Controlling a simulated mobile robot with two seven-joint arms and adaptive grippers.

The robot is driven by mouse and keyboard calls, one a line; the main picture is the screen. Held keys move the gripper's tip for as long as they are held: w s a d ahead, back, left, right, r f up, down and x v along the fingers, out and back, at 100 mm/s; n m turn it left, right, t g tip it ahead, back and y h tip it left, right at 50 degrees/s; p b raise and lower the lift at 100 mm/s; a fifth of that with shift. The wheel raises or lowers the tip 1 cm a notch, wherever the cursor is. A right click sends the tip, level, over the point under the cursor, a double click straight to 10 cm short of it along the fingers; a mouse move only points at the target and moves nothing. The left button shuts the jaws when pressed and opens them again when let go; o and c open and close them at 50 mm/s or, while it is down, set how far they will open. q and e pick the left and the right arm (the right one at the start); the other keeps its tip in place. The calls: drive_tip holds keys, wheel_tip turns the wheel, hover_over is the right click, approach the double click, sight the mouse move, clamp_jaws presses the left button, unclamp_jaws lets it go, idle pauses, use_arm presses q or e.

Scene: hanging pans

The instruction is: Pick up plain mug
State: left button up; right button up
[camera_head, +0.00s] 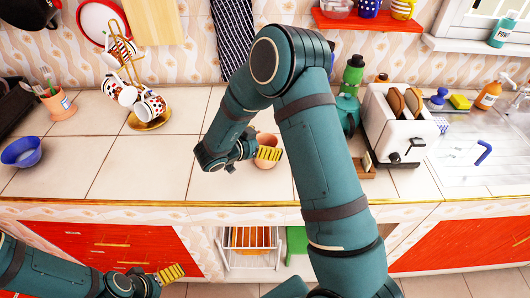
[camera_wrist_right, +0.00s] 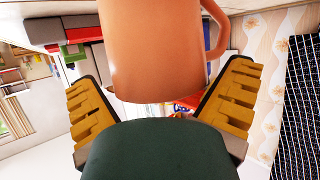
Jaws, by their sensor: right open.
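The plain mug (camera_head: 264,165) is terracotta orange and stands on the tiled counter near its middle. In the right wrist view the mug (camera_wrist_right: 155,50) fills the upper centre, with its handle at the right. My right gripper (camera_head: 256,155) is open at the mug, and its yellow finger hides part of it. In the right wrist view its two yellow fingers (camera_wrist_right: 160,85) are spread on either side of the mug, with gaps. My left gripper (camera_head: 170,273) is low at the left, in front of the cabinets, away from the mug; its opening is unclear.
A gold mug tree (camera_head: 149,121) with patterned mugs stands left of the plain mug. A blue bowl (camera_head: 22,152) and a utensil pot (camera_head: 58,104) are farther left. A white toaster (camera_head: 391,126) stands to the right. The counter between mug tree and plain mug is clear.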

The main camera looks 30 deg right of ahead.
drive_tip(key=shift+d, duration=0.15)
drive_tip(key=c, duration=1.1)
drive_tip(key=shift+r, duration=0.15)
